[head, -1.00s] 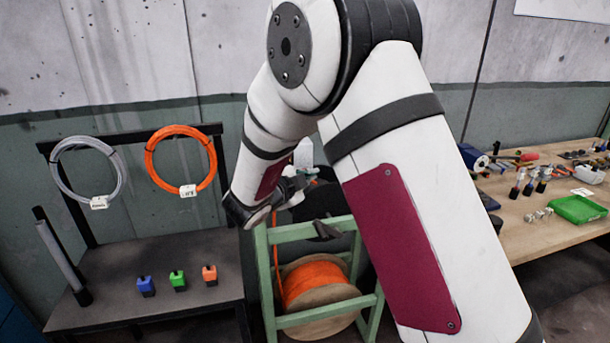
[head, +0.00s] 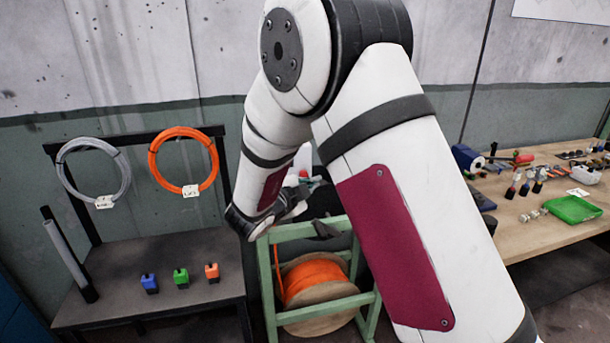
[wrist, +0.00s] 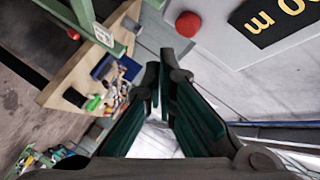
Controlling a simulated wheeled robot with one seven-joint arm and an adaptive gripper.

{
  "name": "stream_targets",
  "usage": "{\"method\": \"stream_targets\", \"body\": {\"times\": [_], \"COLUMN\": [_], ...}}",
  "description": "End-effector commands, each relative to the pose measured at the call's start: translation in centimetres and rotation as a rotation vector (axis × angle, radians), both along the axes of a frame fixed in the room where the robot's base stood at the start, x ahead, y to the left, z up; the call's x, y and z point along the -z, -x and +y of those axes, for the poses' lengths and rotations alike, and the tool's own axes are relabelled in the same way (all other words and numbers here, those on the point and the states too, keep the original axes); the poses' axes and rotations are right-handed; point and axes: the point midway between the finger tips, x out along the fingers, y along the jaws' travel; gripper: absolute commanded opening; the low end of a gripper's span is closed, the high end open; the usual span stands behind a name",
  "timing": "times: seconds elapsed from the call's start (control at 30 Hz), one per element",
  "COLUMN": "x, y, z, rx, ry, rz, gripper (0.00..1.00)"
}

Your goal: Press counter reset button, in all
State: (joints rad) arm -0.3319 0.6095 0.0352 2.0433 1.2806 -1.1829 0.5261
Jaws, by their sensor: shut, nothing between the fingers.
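The counter (wrist: 240,45) is a pale grey housing at the upper right of the wrist view. Its dark display (wrist: 275,22) shows yellow characters, partly cut off by the frame. A round red button (wrist: 188,24) sits on the housing, left of the display. My gripper (wrist: 160,75) is shut and empty. Its fingertips appear just below and left of the button in the picture, apart from it; the depth gap is hard to tell. In the head view, my arm hides most of the counter and gripper area.
A green frame (head: 318,312) holds an orange cable spool (head: 312,275). A dark table (head: 120,312) at left carries blue, green and orange blocks, with grey and orange cable rings hanging behind. A cluttered wooden bench (head: 545,235) stands at right.

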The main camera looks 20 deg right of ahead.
Motion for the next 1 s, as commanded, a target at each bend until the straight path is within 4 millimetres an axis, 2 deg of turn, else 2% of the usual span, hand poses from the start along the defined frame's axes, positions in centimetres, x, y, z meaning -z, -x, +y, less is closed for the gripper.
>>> {"method": "stream_targets", "body": {"times": [0.2,0.4,1.0], "x": [-0.2,-0.1,0.0], "y": [2.3,3.5,3.5], "z": [0.0,0.0,0.0], "rx": [0.0,0.0,-0.001], "ry": [0.002,0.001,0.001], "rz": [0.001,0.001,-0.001], "gripper": [0.0,0.0,0.0]}}
